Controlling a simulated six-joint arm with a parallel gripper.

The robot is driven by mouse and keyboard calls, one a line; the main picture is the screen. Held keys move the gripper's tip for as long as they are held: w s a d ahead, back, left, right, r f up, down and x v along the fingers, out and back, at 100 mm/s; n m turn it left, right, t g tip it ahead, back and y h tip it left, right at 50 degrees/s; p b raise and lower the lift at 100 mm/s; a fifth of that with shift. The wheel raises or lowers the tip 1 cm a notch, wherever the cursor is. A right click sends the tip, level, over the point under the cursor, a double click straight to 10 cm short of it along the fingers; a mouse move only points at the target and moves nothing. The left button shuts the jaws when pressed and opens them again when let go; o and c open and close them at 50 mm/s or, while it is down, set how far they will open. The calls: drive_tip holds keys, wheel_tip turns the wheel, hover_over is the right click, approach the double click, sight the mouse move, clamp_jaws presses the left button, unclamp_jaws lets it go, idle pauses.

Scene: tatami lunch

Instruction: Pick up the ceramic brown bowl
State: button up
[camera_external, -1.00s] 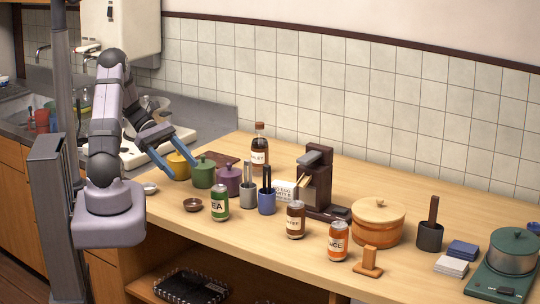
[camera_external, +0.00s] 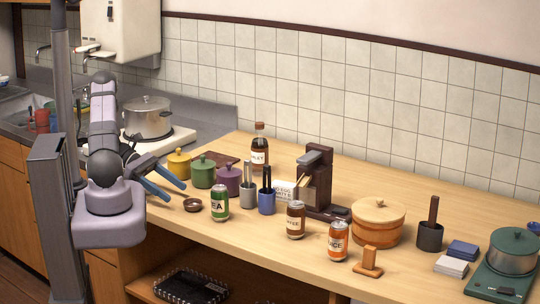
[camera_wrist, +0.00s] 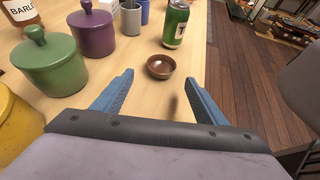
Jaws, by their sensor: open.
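The small brown ceramic bowl (camera_external: 193,205) stands upright and empty on the wooden counter, near its front edge, left of the green tea can (camera_external: 220,203). In the wrist view the bowl (camera_wrist: 160,67) lies ahead of my gripper (camera_wrist: 158,92), roughly centred between the two blue fingers and a little beyond their tips. My gripper (camera_external: 184,191) is open and empty, its fingers wide apart. It is apart from the bowl, to the left of it in the external view. Nothing hides the bowl.
Yellow (camera_external: 179,164), green (camera_external: 203,173) and purple (camera_external: 228,180) lidded pots stand behind the bowl. A grey cup (camera_external: 248,195) and a blue cup (camera_external: 267,202) stand to the right. The counter between fingers and bowl is clear; the floor (camera_wrist: 250,80) drops away beyond the front edge.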

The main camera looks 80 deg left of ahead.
sight(200, 207)
drive_tip(key=shift+p+x, duration=0.35)
drive_tip(key=shift+x, duration=0.65)
drive_tip(key=shift+w+d+p, duration=0.35)
drive_tip(key=shift+p, duration=0.05)
drive_tip(key=p+x, duration=0.1)
drive_tip(key=x, duration=0.2)
drive_tip(key=shift+w+d+r+p, duration=0.1)
drive_tip(key=shift+r+p, duration=0.05)
drive_tip(key=shift+p, duration=0.2)
drive_tip(key=shift+w+d+f, duration=0.25)
drive_tip(key=shift+w+f, duration=0.15)
drive_tip(key=c, duration=1)
